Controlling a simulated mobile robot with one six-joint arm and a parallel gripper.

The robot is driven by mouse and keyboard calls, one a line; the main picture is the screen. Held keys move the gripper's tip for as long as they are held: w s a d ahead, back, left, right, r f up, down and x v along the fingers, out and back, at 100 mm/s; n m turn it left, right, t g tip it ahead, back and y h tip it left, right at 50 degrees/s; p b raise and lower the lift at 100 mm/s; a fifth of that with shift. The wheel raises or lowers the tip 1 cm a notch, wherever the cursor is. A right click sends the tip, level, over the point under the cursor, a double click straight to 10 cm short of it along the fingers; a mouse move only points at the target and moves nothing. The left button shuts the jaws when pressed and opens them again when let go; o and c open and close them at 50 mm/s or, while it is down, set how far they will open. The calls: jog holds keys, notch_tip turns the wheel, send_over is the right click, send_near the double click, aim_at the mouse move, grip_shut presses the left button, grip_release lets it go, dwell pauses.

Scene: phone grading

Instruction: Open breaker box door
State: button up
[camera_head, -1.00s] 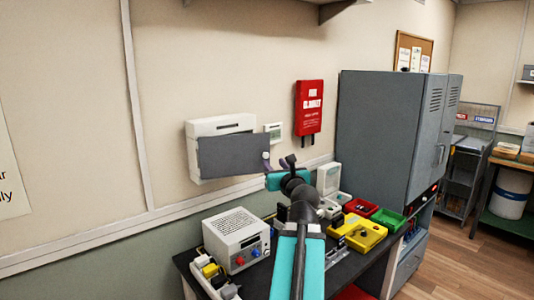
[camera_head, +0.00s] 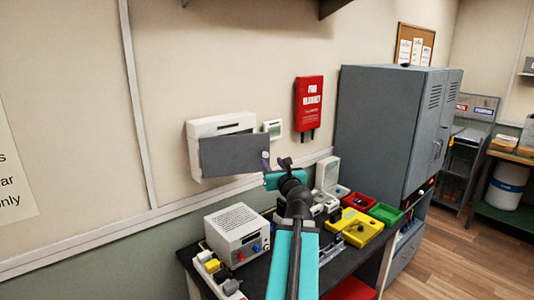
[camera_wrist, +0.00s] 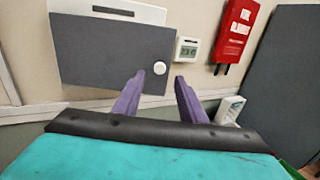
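The breaker box (camera_head: 222,124) is a white box on the wall, with a flat grey door (camera_head: 230,157) over the lower part of its front. In the wrist view the box (camera_wrist: 108,11) and door (camera_wrist: 100,52) fill the upper left. A round white knob (camera_wrist: 159,68) sits near the door's right edge. In the head view the door's right end reaches past the box; I cannot tell if it is ajar. My gripper (camera_wrist: 158,77) is open, its two purple fingers apart, with the knob between the tips in the picture. Contact with the knob is not visible.
A small white thermostat (camera_head: 273,128) and a red fire blanket case (camera_head: 308,102) hang to the right. Below, the dark bench holds a white power supply (camera_head: 237,234), a yellow tray (camera_head: 355,229) and red and green bins. A tall grey cabinet (camera_head: 382,125) stands right.

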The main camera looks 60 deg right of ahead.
aim_at(266, 155)
jog(key=shift+p+x, duration=2.5)
jog(key=shift+x, duration=1.3)
grip_shut()
